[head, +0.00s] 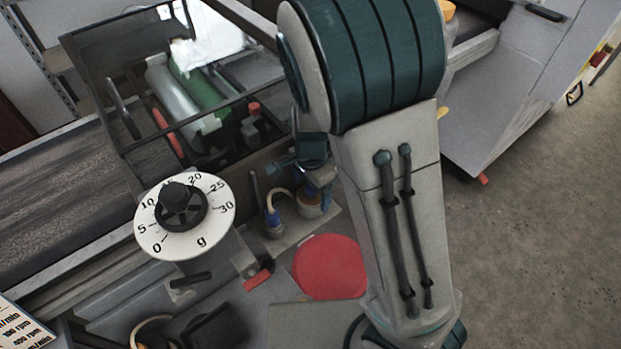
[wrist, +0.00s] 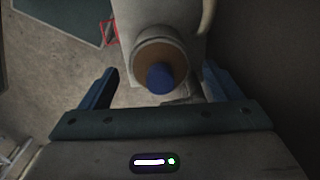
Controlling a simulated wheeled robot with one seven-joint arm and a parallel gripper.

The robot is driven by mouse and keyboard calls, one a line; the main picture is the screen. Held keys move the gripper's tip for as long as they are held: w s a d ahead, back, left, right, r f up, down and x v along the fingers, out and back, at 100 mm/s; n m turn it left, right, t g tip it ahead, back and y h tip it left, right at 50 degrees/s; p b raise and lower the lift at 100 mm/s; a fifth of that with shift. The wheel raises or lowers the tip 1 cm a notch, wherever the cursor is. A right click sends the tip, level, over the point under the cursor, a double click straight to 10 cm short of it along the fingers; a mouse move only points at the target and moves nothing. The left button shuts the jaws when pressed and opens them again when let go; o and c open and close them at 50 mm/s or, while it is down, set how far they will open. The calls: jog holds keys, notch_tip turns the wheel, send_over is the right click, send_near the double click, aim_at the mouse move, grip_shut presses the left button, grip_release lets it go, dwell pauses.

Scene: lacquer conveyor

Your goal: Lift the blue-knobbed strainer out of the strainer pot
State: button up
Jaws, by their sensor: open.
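The strainer pot (wrist: 139,19) is pale with a brown inner ring in the wrist view. The strainer's blue knob (wrist: 160,78) stands up at its middle. My gripper (wrist: 158,73) is open, with one finger on each side of the knob and a visible gap to both. I cannot tell how far the fingertips are above the strainer. In the head view, the pot (head: 309,209) stands on the ledge right below my gripper (head: 316,178), which partly hides it. The knob is hard to make out there.
A blue-topped vessel (head: 272,220) with a pale hose stands just left of the pot. A round gram dial (head: 218,187) and a red disc (head: 330,267) are nearby. A framed roller housing (head: 107,62) stands behind. Open floor (head: 545,200) lies to the right.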

jog(key=shift+f, duration=0.2)
jog(key=c, duration=1.2)
jog(key=shift+r+p, duration=3.75)
jog(key=shift+p, duration=0.05)
jog(key=shift+r, duration=0.15)
notch_tip(320, 180, up, 3)
jog(key=p, duration=0.3)
jog(key=shift+s, duration=0.1)
